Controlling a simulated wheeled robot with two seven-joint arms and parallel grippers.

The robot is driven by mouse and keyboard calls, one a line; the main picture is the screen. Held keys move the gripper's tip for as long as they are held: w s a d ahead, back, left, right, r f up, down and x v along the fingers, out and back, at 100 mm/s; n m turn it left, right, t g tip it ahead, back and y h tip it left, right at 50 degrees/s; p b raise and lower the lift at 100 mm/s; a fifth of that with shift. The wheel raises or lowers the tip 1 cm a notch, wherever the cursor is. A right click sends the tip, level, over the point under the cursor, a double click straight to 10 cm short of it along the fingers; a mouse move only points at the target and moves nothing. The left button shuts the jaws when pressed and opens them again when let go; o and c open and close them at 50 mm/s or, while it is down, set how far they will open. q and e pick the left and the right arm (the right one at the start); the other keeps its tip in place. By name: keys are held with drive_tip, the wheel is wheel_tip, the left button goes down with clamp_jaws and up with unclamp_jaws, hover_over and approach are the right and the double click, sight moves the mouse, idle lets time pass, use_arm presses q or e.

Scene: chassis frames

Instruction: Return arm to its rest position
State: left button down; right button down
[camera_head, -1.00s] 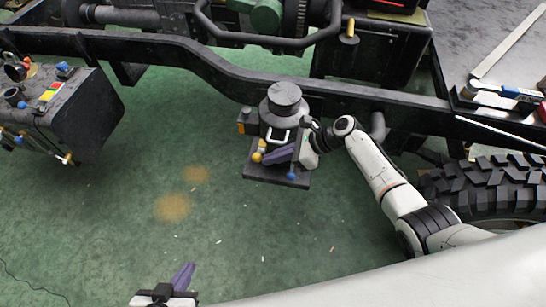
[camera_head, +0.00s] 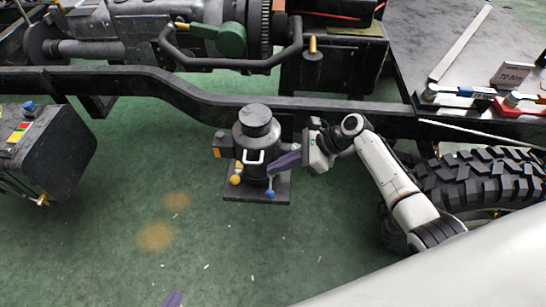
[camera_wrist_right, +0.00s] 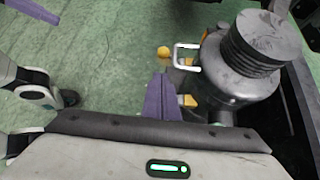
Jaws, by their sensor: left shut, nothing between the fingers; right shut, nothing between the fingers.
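My right gripper (camera_head: 285,161) comes in from the right in the head view. Its purple fingers are shut and empty, just right of a dark canister-shaped unit (camera_head: 258,137) on a square plate. Whether the fingers touch the unit is unclear. In the right wrist view the shut purple fingers (camera_wrist_right: 160,98) appear beside the canister's white handle and yellow knobs. Of my left gripper (camera_head: 173,299), only the purple fingertips show at the bottom edge; they are shut, with nothing visible at them.
A dark chassis rail (camera_head: 205,99) runs behind the canister unit. A black tire (camera_head: 480,180) lies close to the right of my right arm. A dark box with coloured fittings (camera_head: 45,150) is at left. Green floor (camera_head: 110,240) is clear at lower left.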

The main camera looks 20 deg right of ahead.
drive_tip(key=s+d+f+n+t+h, duration=0.15)
drive_tip(key=s+f+n+h, duration=0.35)
drive_tip(key=s+f+n, duration=0.8)
drive_tip(key=s+a+r+n+t+h, duration=0.1)
drive_tip(key=s+r+n+t, duration=0.2)
drive_tip(key=s+n, duration=0.7)
wheel_tip(320, 180, up, 2)
drive_tip(key=shift+s+a+r+n+t+h, duration=0.3)
drive_tip(key=shift+a+n+t+h, duration=0.1)
drive_tip(key=shift+n, duration=0.6)
drive_tip(key=shift+d, duration=0.1)
